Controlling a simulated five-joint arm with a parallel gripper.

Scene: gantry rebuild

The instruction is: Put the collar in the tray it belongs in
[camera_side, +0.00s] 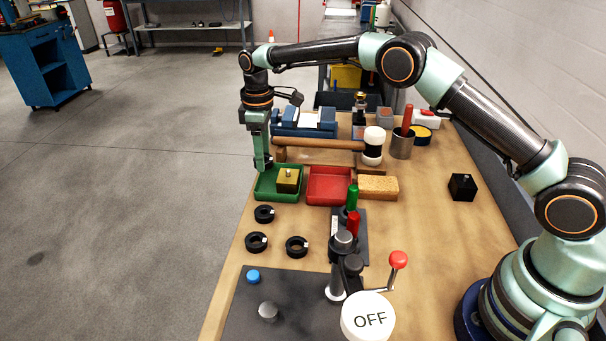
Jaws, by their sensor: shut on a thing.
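My gripper (263,165) points down at the left end of the green tray (268,195). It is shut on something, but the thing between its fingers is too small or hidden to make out. Several collar-like black rings, each with a small pale mark, are in view. One ring (264,214) lies just in front of the green tray, another ring (256,243) nearer, and a third ring (297,247) to its right. All lie apart on the table. The red tray (328,198) stands right of the green one and looks empty.
A brass block (288,180) sits in the green tray, close right of my gripper. A wooden-handled mallet (320,143) lies behind the trays. A tan block (377,188) is right of the red tray. Red and green handles (352,210) stand in front.

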